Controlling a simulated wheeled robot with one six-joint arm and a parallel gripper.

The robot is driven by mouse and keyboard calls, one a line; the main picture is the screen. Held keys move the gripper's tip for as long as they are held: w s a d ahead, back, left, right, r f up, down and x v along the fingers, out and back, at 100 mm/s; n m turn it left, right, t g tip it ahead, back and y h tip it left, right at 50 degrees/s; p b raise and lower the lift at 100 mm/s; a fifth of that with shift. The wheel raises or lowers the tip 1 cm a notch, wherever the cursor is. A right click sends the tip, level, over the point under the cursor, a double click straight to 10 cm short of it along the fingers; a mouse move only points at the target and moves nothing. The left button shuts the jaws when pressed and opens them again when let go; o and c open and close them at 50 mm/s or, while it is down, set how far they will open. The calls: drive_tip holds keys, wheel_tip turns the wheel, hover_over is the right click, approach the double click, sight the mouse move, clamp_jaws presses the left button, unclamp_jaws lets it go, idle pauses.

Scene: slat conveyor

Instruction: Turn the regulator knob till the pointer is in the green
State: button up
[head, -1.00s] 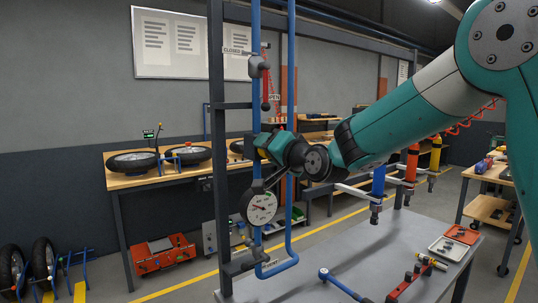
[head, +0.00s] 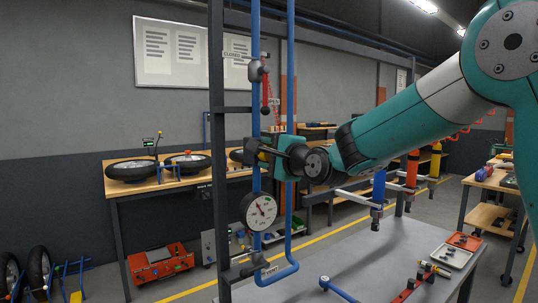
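The round white pressure gauge (head: 260,212) hangs on the blue pipe, below my gripper. Its pointer leans to the upper left; at this size I cannot tell whether its tip lies in the green, a small patch on the dial. My gripper (head: 267,156) reaches in from the right and sits at the regulator on the pipe, above the gauge. The regulator knob is hidden by the gripper. The fingers are small and dark here, but the gripper seems closed around the knob, since its roll and the pointer changed together.
A valve with a red handle (head: 265,88) is on the pipe above, beside a CLOSED sign. A second blue pipe (head: 290,215) runs close by on the right. Hanging coloured tools (head: 378,187) are under my arm. The grey bench (head: 350,255) holds a tray (head: 452,256) and a blue-handled tool (head: 338,288).

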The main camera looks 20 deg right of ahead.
drive_tip(key=shift+f+m, duration=0.1)
drive_tip(key=shift+m, duration=1)
drive_tip(key=o, duration=0.9)
drive_tip(key=shift+s, duration=0.1)
drive_tip(key=b+v, duration=0.5)
drive_tip(key=v, duration=1.2)
drive_tip(key=shift+s+b, duration=0.1)
drive_tip(key=shift+b, duration=0.2)
